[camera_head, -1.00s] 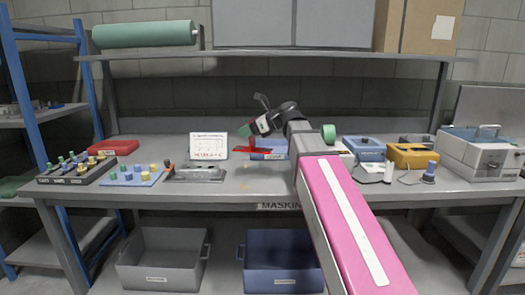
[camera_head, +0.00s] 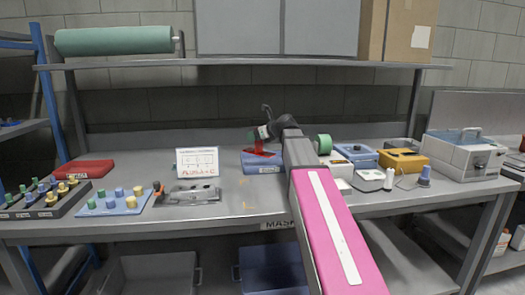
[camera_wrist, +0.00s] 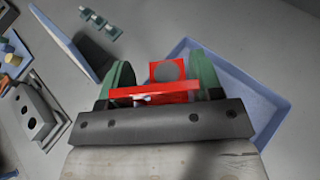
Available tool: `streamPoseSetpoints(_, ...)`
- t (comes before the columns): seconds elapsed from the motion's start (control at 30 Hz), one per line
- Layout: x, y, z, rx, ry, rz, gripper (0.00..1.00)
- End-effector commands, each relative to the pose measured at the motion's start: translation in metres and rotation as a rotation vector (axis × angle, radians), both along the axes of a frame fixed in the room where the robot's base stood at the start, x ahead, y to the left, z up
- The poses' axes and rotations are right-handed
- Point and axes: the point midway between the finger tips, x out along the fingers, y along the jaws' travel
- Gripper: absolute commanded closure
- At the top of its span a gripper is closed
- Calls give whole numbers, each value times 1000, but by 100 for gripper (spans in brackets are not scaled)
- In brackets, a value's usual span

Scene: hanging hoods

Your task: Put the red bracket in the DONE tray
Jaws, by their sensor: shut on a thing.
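The red bracket (camera_head: 260,153) is between the green-padded fingers of my gripper (camera_wrist: 155,82). In the wrist view the bracket (camera_wrist: 166,92) shows a flat plate and an upright part with a round grey spot. My gripper is shut on it, above a shallow blue tray (camera_wrist: 273,113). In the head view this blue tray (camera_head: 263,168) stands on the bench, with a label on its front too small to read. Whether the bracket touches the tray is hard to tell. My gripper hides part of the tray.
A white sign card (camera_head: 197,161) and a grey metal fixture (camera_head: 190,194) stand left of the tray. A green tape roll (camera_head: 323,144), a blue box (camera_head: 356,155) and a yellow box (camera_head: 403,161) stand to the right. A shelf (camera_head: 250,63) runs above the bench.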

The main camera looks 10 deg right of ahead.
Motion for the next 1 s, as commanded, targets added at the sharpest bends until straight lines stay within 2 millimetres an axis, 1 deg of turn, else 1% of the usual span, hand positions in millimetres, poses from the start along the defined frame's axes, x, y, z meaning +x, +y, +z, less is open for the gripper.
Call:
streamPoseSetpoints(0.03, 10, -9, -6, 2, 2, -2, 100)
streamPoseSetpoints(0.1, 19, -18, -13, 1, 1, -3, 100)
streamPoseSetpoints(0.2, 29, -28, -23, 2, 1, -1, 100)
streamPoseSetpoints(0.33, 35, -37, -29, 1, -1, 0, 100)
streamPoseSetpoints(0.47, 37, -39, -33, 1, -1, 0, 100)
streamPoseSetpoints(0.57, 36, -39, -40, 1, 0, 1, 100)
streamPoseSetpoints(0.8, 36, -38, -69, 2, 0, 1, 100)
streamPoseSetpoints(0.87, 36, -38, -72, 1, -1, 0, 100)
streamPoseSetpoints(1.0, 36, -38, -72, 0, -1, 0, 100)
